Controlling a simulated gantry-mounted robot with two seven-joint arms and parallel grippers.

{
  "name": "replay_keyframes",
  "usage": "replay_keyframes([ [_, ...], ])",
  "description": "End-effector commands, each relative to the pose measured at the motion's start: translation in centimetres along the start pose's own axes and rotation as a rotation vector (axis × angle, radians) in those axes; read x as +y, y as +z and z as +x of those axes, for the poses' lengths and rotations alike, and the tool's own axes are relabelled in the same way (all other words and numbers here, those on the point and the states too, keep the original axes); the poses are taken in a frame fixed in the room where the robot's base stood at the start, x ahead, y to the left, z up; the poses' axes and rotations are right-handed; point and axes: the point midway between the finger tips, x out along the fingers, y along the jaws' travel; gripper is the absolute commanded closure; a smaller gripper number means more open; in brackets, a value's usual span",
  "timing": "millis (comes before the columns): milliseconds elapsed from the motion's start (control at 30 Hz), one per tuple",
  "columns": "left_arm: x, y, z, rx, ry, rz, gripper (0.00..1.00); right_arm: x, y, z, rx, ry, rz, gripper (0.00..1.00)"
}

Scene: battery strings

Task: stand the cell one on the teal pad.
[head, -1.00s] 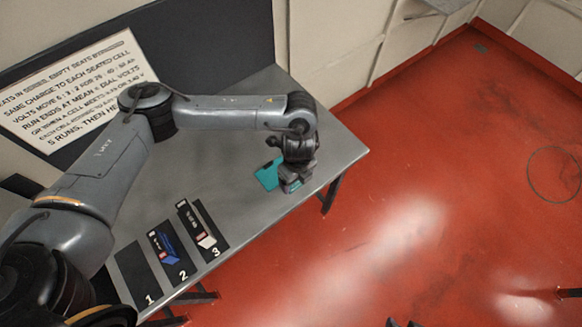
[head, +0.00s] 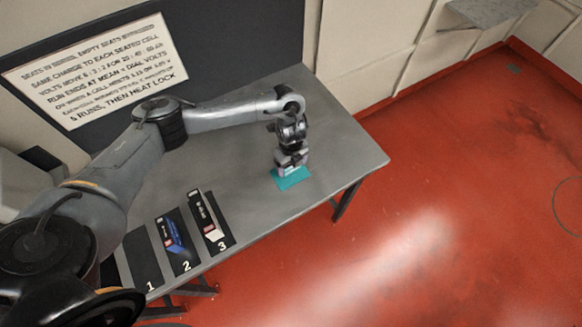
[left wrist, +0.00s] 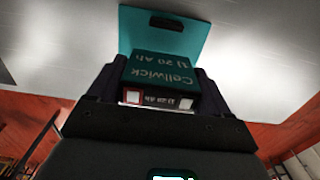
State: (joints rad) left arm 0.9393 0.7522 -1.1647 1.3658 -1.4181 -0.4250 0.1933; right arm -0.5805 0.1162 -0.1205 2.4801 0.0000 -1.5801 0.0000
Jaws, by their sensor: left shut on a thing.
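My left gripper (head: 291,164) is over the teal pad (head: 292,182), near the table's right end. In the left wrist view it is shut on cell one (left wrist: 161,68), a teal block marked "Cellwick 1) 20 Ah" with a dark end face. The cell is between the two dark fingers. The teal pad (left wrist: 140,36) shows beyond the cell, with a small dark mark on it. The cell overlaps the pad in that view, and I cannot tell whether they touch. In the head view the gripper mostly hides the cell. My right gripper is not in view.
The grey table (head: 240,125) carries a black strip (head: 136,262) numbered 1, bare of any cell. A blue cell (head: 175,238) is on strip 2 and a dark and white cell (head: 209,218) on strip 3. A sign (head: 95,70) stands behind. The table middle is clear.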

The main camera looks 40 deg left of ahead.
Motion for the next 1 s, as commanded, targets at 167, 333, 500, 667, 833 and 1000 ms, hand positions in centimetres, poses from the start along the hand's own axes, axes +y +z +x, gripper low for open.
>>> replay_keyframes([
  [167, 0.0, 0.0, 2.0, -0.001, 0.001, 0.001, 0.62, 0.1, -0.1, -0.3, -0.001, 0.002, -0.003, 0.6],
  [333, 0.0, 0.0, 2.4, -0.001, 0.0, 0.001, 0.62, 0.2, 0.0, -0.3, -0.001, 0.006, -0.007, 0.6],
  [500, 0.0, 0.0, 2.4, -0.001, 0.0, 0.001, 0.62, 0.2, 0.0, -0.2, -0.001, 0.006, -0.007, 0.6],
  [667, 0.0, 0.0, 2.8, -0.001, 0.001, 0.0, 0.2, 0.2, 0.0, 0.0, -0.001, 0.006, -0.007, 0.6],
  [833, 0.0, 0.0, 2.8, -0.001, 0.001, 0.001, 0.0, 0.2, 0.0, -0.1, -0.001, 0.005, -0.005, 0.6],
  [1000, 0.0, 0.0, 2.7, -0.001, 0.0, 0.001, 0.0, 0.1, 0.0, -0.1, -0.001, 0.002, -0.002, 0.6],
])
